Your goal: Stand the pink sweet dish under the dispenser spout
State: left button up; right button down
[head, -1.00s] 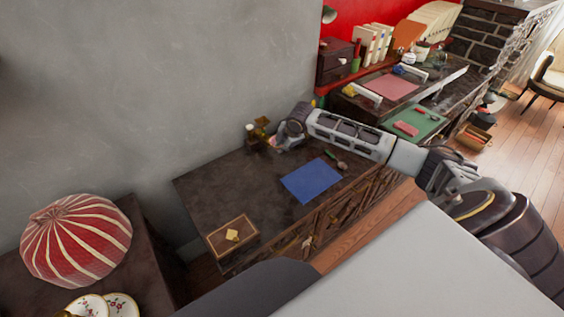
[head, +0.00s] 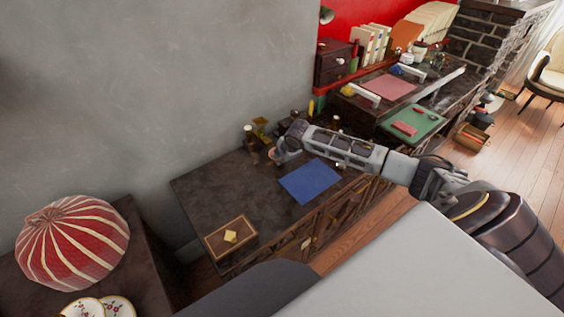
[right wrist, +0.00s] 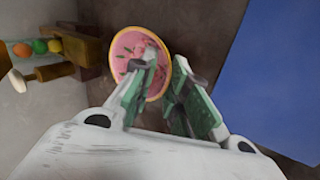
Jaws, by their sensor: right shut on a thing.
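The pink sweet dish (right wrist: 128,50), round with a yellow-orange rim, is held by its edge in my right gripper (right wrist: 166,68). The green-padded fingers are shut on it and cover part of its right side. In the head view the right gripper (head: 281,152) is over the back of the dark table, with the dish (head: 271,154) barely showing beside it. The wooden dispenser (right wrist: 82,48), with orange, green and yellow sweets, is to the left of the dish in the right wrist view, apart from it. In the head view the dispenser (head: 261,128) stands near the wall. My left gripper is not in view.
A blue mat (head: 310,181) lies on the dark table (head: 205,195) in front of the gripper. A wooden box (head: 231,238) sits at the front left. Small jars (head: 335,123) stand behind my arm. The table's left part is clear.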

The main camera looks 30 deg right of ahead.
jog(key=shift+f, duration=1.1)
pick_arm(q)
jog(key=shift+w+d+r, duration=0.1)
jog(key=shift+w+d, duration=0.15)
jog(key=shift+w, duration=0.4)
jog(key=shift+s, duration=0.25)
pick_arm(e)
jog(key=shift+f, duration=0.1)
jog(key=c, duration=1.4)
grip_release()
